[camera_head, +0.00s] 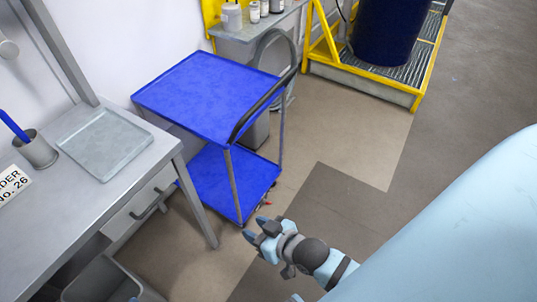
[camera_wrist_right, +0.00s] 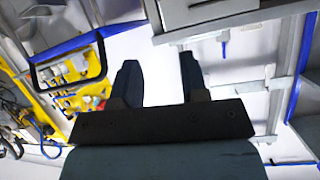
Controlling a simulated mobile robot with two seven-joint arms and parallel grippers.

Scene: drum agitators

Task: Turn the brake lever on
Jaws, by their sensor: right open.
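A blue two-shelf cart (camera_head: 205,95) with a black push handle (camera_head: 262,107) stands in the middle of the head view. A small red part (camera_head: 266,204) shows low by the cart's front corner, near the floor; it is too small to tell whether it is the brake lever. My right gripper (camera_head: 256,228) is open and empty, just in front of the cart's lower shelf and apart from it. In the right wrist view, its two dark fingers (camera_wrist_right: 160,75) stand apart with nothing between them. My left gripper is not in view.
A grey desk (camera_head: 60,215) with a tray (camera_head: 103,142), a pen cup (camera_head: 36,150) and a drawer stands at the left. A yellow-framed grating (camera_head: 385,83) with a dark blue drum (camera_head: 388,30) is at the back right. The floor right of the cart is clear.

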